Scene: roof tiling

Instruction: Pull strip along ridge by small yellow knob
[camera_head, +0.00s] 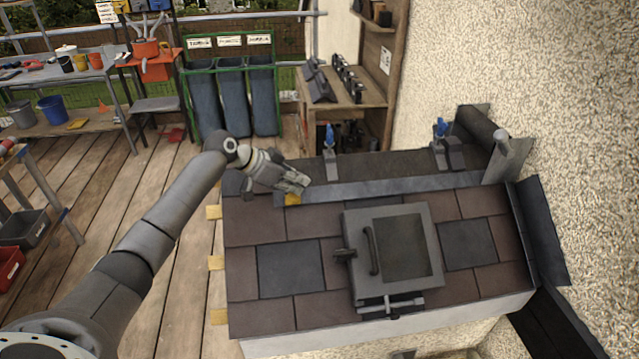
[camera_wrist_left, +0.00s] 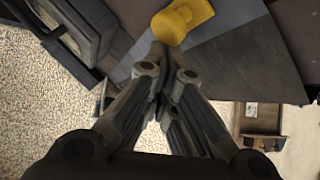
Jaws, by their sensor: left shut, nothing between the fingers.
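The grey metal strip (camera_head: 390,188) lies along the ridge at the top of the tiled roof model. The small yellow knob (camera_head: 292,199) is at the strip's left end. It also shows in the left wrist view (camera_wrist_left: 180,20), just beyond the fingertips. My left gripper (camera_head: 303,183) is over the left end of the ridge, close beside the knob. Its fingers are shut and hold nothing; in the left wrist view (camera_wrist_left: 160,58) their tips point toward the knob. I cannot tell whether they touch it. My right gripper is not in view.
A hatch window (camera_head: 435,215) with a handle sits in the roof slope. Two blue-handled clamps (camera_head: 330,145) (camera_head: 440,130) stand along the ridge's back side.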

